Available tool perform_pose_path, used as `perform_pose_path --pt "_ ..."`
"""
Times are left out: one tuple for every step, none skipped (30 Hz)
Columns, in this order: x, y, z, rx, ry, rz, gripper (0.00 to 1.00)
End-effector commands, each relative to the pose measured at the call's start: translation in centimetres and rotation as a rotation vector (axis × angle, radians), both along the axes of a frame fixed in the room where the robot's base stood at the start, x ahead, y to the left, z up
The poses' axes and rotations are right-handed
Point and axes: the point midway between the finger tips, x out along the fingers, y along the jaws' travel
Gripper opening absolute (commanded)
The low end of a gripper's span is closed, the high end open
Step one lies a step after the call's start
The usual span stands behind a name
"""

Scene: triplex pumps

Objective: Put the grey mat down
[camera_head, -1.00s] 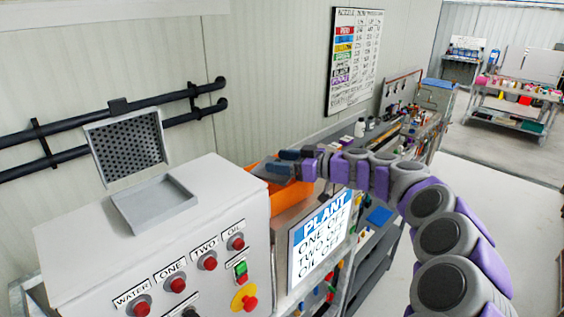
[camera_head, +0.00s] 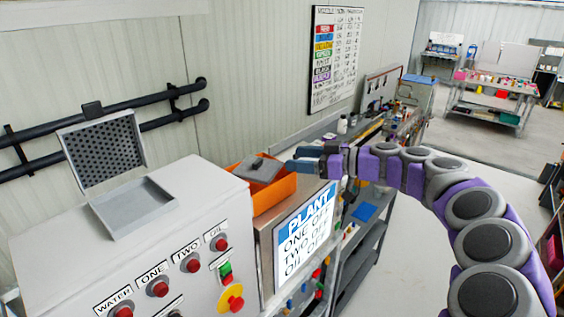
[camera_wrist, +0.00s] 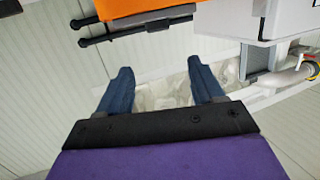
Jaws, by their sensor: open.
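A flat grey piece, which looks like the grey mat (camera_head: 259,169), lies at the top of the orange bin (camera_head: 272,195) in the head view, a little tilted. A small darker bit shows on it. My gripper (camera_head: 297,158) is just right of the bin, apart from the grey piece. In the wrist view my gripper (camera_wrist: 160,72) has its two blue fingers spread, with nothing between them. The orange bin (camera_wrist: 138,9) also shows at the top of that view; the grey piece does not show there.
A white control box (camera_head: 135,240) with red buttons and a grey open-lidded tray (camera_head: 132,210) stands left of the bin. A PLANT sign (camera_head: 305,235) is below my gripper. A cluttered bench (camera_head: 375,125) runs behind. Floor at right is clear.

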Motion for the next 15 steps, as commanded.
perform_pose_path --pt "-0.2 -0.6 0.1 0.001 -0.002 -0.001 0.67" --pt "-0.3 -0.9 0.2 0.001 -0.002 -0.001 0.67" --pt "-0.4 -1.2 0.2 0.000 -0.002 -0.001 0.67" --pt "-0.5 -1.4 0.2 0.000 -0.002 -0.001 0.67" --pt "-0.5 -1.5 0.2 -0.001 -0.002 -0.001 0.67" --pt "-0.6 -1.7 0.3 0.000 -0.001 -0.001 0.67" --pt "-0.6 -1.7 0.3 -0.001 -0.001 -0.002 0.67" --pt "-0.6 -1.8 0.3 -0.001 -0.001 -0.001 0.67" --pt "-0.6 -1.8 0.3 -0.001 -0.001 -0.001 0.67" --pt "-0.6 -1.8 0.3 -0.001 -0.001 -0.001 0.67" --pt "-0.6 -1.8 0.3 -0.001 0.000 -0.001 0.67" --pt "-0.6 -1.8 0.3 -0.001 0.000 -0.001 0.67" --pt "-0.7 -1.8 0.3 -0.002 0.001 0.000 0.67" --pt "-0.7 -1.7 0.3 -0.001 0.002 0.002 0.67" --pt "-1.0 -1.5 0.4 -0.003 0.009 0.006 0.67"
